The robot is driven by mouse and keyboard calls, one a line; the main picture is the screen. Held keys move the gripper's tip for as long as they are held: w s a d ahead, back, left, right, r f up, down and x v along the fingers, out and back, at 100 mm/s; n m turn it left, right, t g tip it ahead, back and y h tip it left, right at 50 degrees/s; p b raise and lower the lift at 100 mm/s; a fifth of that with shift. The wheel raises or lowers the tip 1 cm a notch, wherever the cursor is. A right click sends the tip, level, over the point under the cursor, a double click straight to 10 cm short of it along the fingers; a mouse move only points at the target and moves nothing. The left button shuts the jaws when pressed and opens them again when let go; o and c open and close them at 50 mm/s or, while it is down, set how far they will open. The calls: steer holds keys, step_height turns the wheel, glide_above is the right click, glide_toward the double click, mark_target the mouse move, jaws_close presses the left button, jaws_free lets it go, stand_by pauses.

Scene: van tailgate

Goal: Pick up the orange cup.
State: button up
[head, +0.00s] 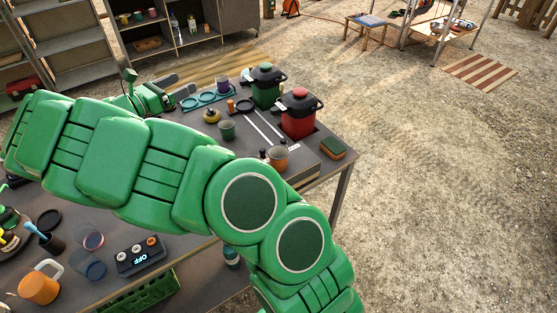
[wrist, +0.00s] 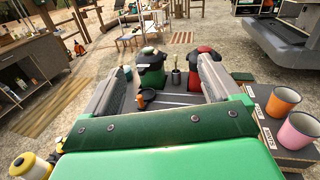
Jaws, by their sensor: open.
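The orange cup (wrist: 285,100) stands upright at the right side of the wrist view, on a dark surface with small white labels. A pink cup (wrist: 302,131) stands just nearer. In the head view an orange cup-like vessel (head: 278,158) stands near the table's right edge, beyond my arm; it may be the same cup. My gripper (wrist: 164,68) is open, with nothing between its fingers. It points over the table toward the pots, with the orange cup outside and to the right of its right finger. In the head view my gripper (head: 176,84) is above the table's far left part.
A green pot (head: 265,88) and a red pot (head: 298,115) stand at the table's far side. A sponge (head: 333,147) lies at the right edge. A teal tray (head: 208,98) is near my gripper. An orange mug (head: 39,287) stands at lower left. My arm hides the table's middle.

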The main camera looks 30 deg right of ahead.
steer(key=s+d+f+m+g+y, duration=0.15)
steer(key=s+d+g, duration=0.25)
steer(key=d, duration=0.4)
steer(key=s+d+f+m+g+y, duration=0.1)
steer(key=s+d+m+g+y, duration=0.2)
steer(key=d, duration=0.6)
steer(key=s+d+f+m+g+y, duration=0.1)
steer(key=s+d+f+y, duration=0.25)
steer(key=s, duration=0.25)
steer(key=s+d+f+m+g+y, duration=0.1)
steer(key=s+d+f+y, duration=0.2)
steer(key=s, duration=0.4)
steer(key=s+d+f+m+g+y, duration=0.1)
steer(key=s+d+y, duration=0.3)
steer(key=s, duration=0.2)
steer(key=s+a+f+m+t+y, duration=0.1)
steer(key=s+a+m+t+y, duration=0.1)
steer(key=s+t+y, duration=0.3)
step_height(320, 180, up, 11)
steer(key=a+t+y, duration=0.2)
steer(key=t+y, duration=0.6)
glide_toward(286, 153)
steer(key=a, duration=0.3)
steer(key=shift+m, duration=0.35)
steer(key=shift+x, duration=3.65)
